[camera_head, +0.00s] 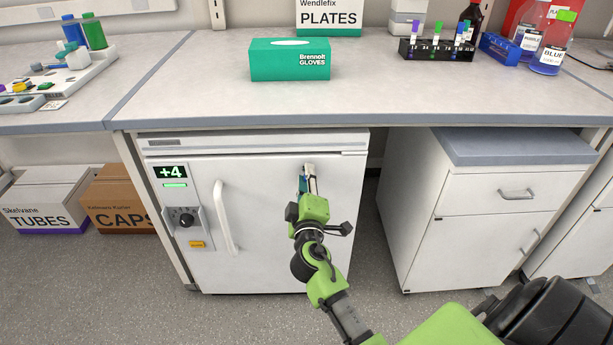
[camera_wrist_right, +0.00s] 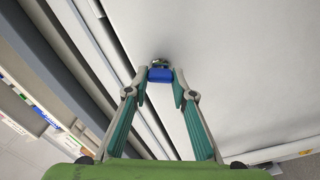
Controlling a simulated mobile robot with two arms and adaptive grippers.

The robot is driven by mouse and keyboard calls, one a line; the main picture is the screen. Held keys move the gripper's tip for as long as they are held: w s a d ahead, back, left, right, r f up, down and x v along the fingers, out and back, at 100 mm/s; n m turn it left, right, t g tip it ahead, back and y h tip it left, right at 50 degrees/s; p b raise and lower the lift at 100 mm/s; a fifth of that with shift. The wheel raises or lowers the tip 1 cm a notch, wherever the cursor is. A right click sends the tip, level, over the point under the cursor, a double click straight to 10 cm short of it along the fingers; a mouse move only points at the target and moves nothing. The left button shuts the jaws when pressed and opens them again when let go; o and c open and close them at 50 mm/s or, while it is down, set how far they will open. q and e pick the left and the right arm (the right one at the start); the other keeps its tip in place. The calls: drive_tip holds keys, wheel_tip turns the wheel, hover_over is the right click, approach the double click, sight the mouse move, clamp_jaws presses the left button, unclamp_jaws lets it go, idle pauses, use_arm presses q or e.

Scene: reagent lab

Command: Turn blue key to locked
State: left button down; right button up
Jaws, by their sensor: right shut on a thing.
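The blue key (camera_wrist_right: 160,74) sits in a round metal lock (camera_wrist_right: 158,62) on the white fridge door. In the right wrist view the key's flat blue head lies crosswise between my fingertips. My right gripper (camera_wrist_right: 160,88) is shut on the key head, one finger at each side. No lock markings can be read. My left gripper is not in view.
The fridge has a handle (camera_head: 226,218), a dark knob (camera_head: 186,217) and a "+4" display (camera_head: 171,172). The bench top (camera_head: 200,90) overhangs it, with a glove box (camera_head: 290,60) above. A white drawer cabinet (camera_head: 470,215) stands to the right, cartons (camera_head: 115,200) to the left.

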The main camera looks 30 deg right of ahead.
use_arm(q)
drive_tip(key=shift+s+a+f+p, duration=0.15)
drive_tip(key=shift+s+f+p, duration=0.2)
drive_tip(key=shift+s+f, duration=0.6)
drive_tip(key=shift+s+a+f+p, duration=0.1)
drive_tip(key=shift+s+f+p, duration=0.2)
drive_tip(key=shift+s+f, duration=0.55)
use_arm(e)
drive_tip(key=shift+n, duration=2.6)
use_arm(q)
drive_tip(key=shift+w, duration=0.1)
use_arm(e)
drive_tip(key=o, duration=1.1)
drive_tip(key=shift+w, duration=0.1)
drive_tip(key=shift+f, duration=0.1)
drive_tip(key=v, duration=1.2)
